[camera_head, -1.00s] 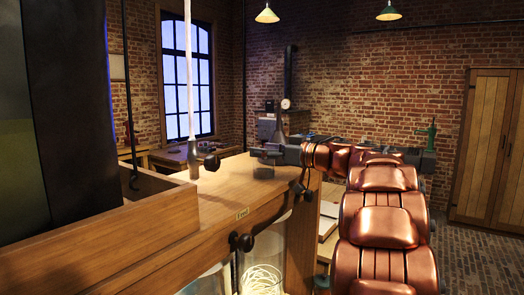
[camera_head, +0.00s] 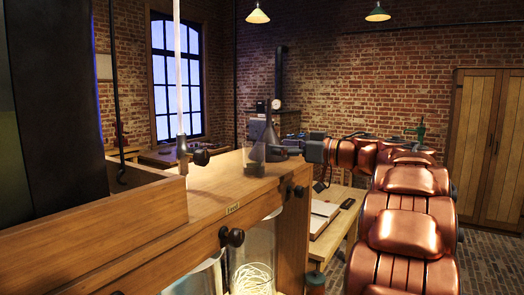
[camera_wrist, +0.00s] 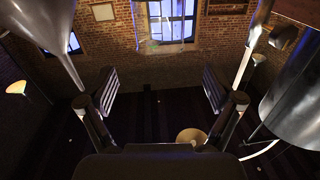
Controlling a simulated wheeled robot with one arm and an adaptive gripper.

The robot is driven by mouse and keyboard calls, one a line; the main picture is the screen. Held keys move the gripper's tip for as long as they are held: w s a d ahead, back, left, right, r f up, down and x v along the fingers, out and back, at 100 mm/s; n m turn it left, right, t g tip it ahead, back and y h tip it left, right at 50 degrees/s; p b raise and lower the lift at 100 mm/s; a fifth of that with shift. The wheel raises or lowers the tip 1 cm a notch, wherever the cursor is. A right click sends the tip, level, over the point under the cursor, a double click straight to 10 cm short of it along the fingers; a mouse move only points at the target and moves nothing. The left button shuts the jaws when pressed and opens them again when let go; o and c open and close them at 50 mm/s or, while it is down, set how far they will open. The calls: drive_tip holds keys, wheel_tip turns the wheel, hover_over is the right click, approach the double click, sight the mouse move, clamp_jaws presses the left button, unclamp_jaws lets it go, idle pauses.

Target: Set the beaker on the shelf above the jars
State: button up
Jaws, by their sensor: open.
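The clear beaker (camera_head: 254,153) stands upright on the wooden shelf (camera_head: 215,198), near its far right end, with a darker patch low in it. Glass jars (camera_head: 258,255) stand under the shelf, one with a pale glowing coil inside. My gripper (camera_head: 280,150) is just right of the beaker at shelf height, and a small gap seems to lie between them. In the wrist view my gripper (camera_wrist: 160,90) has its two fingers wide apart with nothing clearly between them. A faint glassy shape (camera_wrist: 165,45) shows beyond them, too dim to tell for sure.
A dark cabinet (camera_head: 50,110) fills the left. A lower table with an open book (camera_head: 322,215) stands right of the shelf.

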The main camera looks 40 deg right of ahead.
drive_tip(key=shift+v, duration=2)
